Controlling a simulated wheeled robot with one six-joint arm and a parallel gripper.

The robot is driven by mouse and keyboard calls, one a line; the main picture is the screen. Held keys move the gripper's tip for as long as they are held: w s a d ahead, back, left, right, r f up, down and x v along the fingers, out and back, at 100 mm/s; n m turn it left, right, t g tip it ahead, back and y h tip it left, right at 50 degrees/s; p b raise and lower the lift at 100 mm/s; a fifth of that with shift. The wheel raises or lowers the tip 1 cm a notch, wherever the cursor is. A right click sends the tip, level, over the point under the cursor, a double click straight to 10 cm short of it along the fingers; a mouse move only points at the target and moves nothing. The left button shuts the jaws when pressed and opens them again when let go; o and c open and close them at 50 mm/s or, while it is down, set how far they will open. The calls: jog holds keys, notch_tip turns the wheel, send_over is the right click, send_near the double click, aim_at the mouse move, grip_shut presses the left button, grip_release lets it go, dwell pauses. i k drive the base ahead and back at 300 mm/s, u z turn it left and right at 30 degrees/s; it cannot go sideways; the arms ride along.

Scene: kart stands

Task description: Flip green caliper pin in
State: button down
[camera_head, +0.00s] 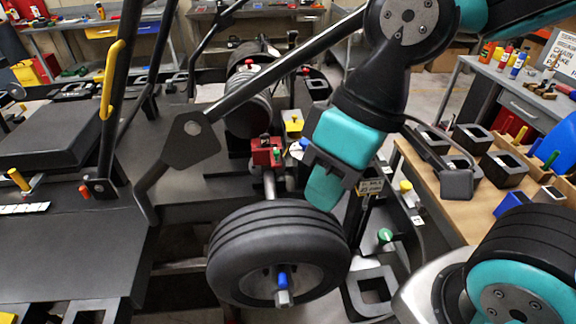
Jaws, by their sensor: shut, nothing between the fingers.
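My gripper (323,190) is teal and black, points downward, and is shut and empty. It hangs just above and behind the top right of the front tyre (272,250). A red caliper-like block (265,150) sits behind the tyre, left of my gripper. A green round knob (385,235) shows low to the right of the tyre, apart from my gripper. I cannot tell whether it is the caliper pin.
A dark bar (270,72) with a bracket (190,140) crosses left of my arm. A yellow block (292,122) stands behind the red block. A wooden bench (437,190) with black holders is at right. A flat black panel (65,240) lies at left.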

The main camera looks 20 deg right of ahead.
aim_at(276, 153)
jog(key=k, duration=0.5)
jog(key=u, duration=1.75)
jog(key=i, duration=0.75)
jog(key=z, duration=2.8)
